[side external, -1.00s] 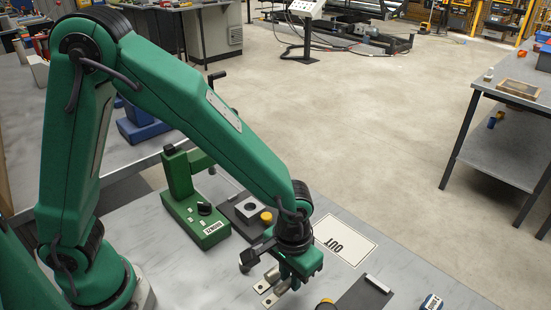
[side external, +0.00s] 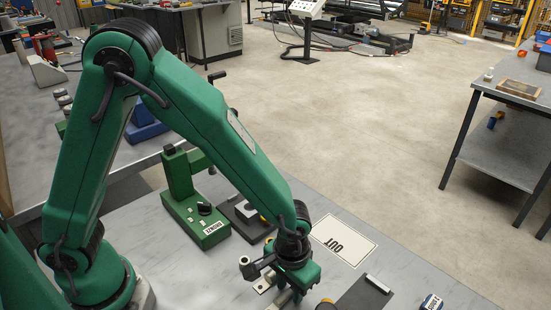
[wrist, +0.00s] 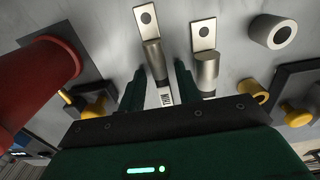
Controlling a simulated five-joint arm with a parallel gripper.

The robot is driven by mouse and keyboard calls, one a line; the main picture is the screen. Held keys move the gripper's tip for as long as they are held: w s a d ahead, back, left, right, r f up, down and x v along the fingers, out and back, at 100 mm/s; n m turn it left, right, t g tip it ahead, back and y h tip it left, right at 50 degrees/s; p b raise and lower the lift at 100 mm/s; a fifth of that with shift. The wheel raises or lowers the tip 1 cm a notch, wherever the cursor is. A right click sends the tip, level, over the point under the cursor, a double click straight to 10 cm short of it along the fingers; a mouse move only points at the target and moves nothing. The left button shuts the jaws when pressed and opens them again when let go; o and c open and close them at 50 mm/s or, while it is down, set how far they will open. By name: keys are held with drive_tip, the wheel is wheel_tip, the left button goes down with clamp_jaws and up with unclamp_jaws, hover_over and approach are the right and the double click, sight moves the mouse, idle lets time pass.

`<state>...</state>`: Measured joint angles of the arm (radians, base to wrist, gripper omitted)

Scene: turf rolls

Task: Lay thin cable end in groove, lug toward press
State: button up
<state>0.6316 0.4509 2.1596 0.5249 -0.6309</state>
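The thin cable end, with a small tag reading THIN, shows in the wrist view as a flat holed lug (wrist: 146,20) on a metal barrel (wrist: 154,60). My gripper (wrist: 160,80) has a finger on each side of it, with gaps visible, so it looks open. A second, thicker cable end (wrist: 207,68) lies just right of the right finger. In the side view my gripper (side external: 290,292) is low over the bench, and a lug (side external: 264,284) shows beside it; which one I cannot tell. The green press (side external: 195,205) stands behind. A dark fixture (side external: 243,220) sits beside it; its groove is not discernible.
An OUT card (side external: 342,240) lies right of my gripper. A dark strip (side external: 362,297) and a labelled item (side external: 431,302) lie at the front right. The wrist view shows a red cylinder (wrist: 45,75), a grey ring (wrist: 272,31) and yellow knobs (wrist: 296,115).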

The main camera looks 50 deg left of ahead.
sight(290, 290)
drive_tip(key=shift+o, duration=0.2)
drive_tip(key=shift+r, duration=0.1)
wheel_tip(290, 290, up, 12)
idle(0.9)
idle(0.4)
drive_tip(key=s+a+r+t, duration=0.2)
drive_tip(key=a+r, duration=0.4)
drive_tip(key=a, duration=0.4)
drive_tip(key=s+a+r+t, duration=0.3)
drive_tip(key=a+r, duration=0.3)
drive_tip(key=a, duration=0.5)
drive_tip(key=shift+s, duration=0.85)
drive_tip(key=shift+o, duration=0.2)
drive_tip(key=shift+s+a+r+t, duration=0.15)
drive_tip(key=shift+s+a+t, duration=0.15)
drive_tip(key=shift+s+a, duration=0.2)
drive_tip(key=shift+o, duration=0.2)
drive_tip(key=shift+w+d, duration=0.1)
drive_tip(key=shift+w, duration=0.05)
